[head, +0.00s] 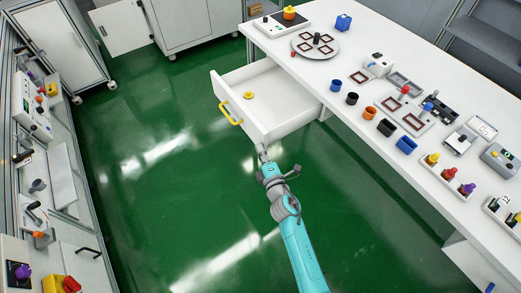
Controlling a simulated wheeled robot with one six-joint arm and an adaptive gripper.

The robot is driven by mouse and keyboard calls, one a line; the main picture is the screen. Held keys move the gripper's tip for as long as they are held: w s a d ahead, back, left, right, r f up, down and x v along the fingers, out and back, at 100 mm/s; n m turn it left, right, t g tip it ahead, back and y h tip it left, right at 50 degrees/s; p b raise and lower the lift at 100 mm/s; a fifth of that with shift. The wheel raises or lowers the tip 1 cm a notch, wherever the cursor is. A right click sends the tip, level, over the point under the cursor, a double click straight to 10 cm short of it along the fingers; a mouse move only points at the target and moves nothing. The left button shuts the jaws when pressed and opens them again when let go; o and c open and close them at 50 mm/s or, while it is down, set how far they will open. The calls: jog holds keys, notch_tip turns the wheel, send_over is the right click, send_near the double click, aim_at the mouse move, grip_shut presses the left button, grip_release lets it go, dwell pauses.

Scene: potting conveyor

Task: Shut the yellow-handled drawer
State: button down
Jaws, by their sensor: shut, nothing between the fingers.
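The white drawer (285,117) stands pulled out from under the white worktable. Its yellow handle (230,115) is on the front face, at the left. My gripper (262,150) is shut and empty, close to the near front corner of the drawer, to the right of the handle and below it in the picture. I cannot tell whether the gripper touches the drawer. A small yellow round piece (249,96) lies inside the drawer near its front.
The worktable (340,98) carries a grey disc (315,46), several small cups and fixtures. A white cabinet (187,22) with an open door (121,25) stands at the back. Benches line the left. Green floor (160,200) is clear before the drawer.

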aim_at(316, 112)
jog(key=shift+w+d, duration=0.1)
jog(key=w+d, duration=0.5)
jog(key=d, duration=0.2)
jog(key=w+d, duration=0.5)
jog(key=d, duration=0.2)
jog(key=w+d, duration=0.5)
jog(key=d, duration=0.3)
jog(key=shift+d, duration=0.1)
jog(key=shift+w+d+r, duration=0.1)
jog(key=shift+d, duration=0.1)
